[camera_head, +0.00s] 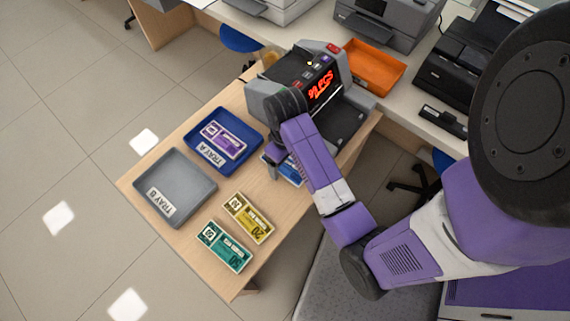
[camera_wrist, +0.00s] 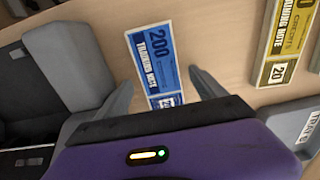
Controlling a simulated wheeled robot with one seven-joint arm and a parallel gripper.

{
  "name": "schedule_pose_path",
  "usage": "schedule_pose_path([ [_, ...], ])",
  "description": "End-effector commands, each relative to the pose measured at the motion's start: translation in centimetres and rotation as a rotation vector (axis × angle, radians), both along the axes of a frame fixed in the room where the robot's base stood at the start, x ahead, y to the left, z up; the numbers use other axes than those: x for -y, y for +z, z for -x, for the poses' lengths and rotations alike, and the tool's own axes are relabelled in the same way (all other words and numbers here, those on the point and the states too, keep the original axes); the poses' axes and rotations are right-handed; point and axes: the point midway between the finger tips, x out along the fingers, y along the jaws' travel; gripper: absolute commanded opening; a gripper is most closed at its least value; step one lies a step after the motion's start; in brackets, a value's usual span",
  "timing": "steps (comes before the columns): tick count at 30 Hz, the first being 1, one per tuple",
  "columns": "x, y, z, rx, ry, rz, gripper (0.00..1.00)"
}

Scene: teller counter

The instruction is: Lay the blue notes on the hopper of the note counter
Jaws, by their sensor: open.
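The blue notes (camera_head: 291,173) lie flat on the wooden table, partly hidden by my arm in the head view. In the wrist view the stack of blue notes (camera_wrist: 156,62), marked 200, lies between my two fingers. My gripper (camera_wrist: 160,80) is open above the notes, with a finger to each side and a gap to both. In the head view my gripper (camera_head: 272,162) is beside the notes, partly covered by its own wrist. The note counter (camera_head: 264,98) stands at the back of the table with a red lit display. Its grey body shows at left in the wrist view (camera_wrist: 75,65).
A blue tray A (camera_head: 199,157) holds purple notes (camera_head: 223,139). The grey tray B (camera_head: 187,180) is empty. Yellow notes (camera_head: 248,217) and green notes (camera_head: 224,246) lie near the table's front edge. An orange tray (camera_head: 373,68) and printers stand on the counter behind.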

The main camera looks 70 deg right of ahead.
Motion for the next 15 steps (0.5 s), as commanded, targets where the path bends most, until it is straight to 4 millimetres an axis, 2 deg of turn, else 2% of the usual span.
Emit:
schedule_pose_path([
  [9,-0.04,-0.55,0.00,0.001,0.000,0.000,0.78],
  [15,-0.03,-0.52,-0.01,0.001,0.000,0.000,0.39],
])
